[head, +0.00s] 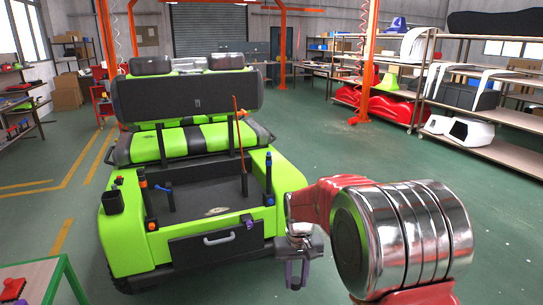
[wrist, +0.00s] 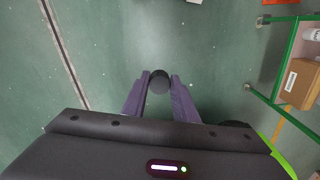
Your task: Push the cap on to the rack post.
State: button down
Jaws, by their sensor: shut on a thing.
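In the wrist view my gripper (wrist: 158,84) is shut on a dark round cap (wrist: 159,79), held between the tips of its two purple fingers. In the head view my gripper (head: 297,276) points down, to the right of the cart's near right corner and apart from it; the cap cannot be made out there. The green cart (head: 120,240) has upright black posts in its rear bed, one at left (head: 170,196) and one at right (head: 244,184). I cannot tell which is the rack post. The wrist view shows only floor below the cap.
A black tailgate panel with a grey handle (head: 218,238) faces me. A thin red rod (head: 239,130) rises from the bed. A green-framed table (head: 45,272) stands at near left. In the wrist view, a green-framed rack holds a cardboard box (wrist: 300,84). Shelves (head: 500,115) line the right.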

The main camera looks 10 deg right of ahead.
jog(key=s+d+f, duration=0.1)
jog(key=s+f, duration=0.3)
jog(key=f, duration=1.1)
jog(key=shift+s+d, duration=0.15)
jog(key=shift+s, duration=0.05)
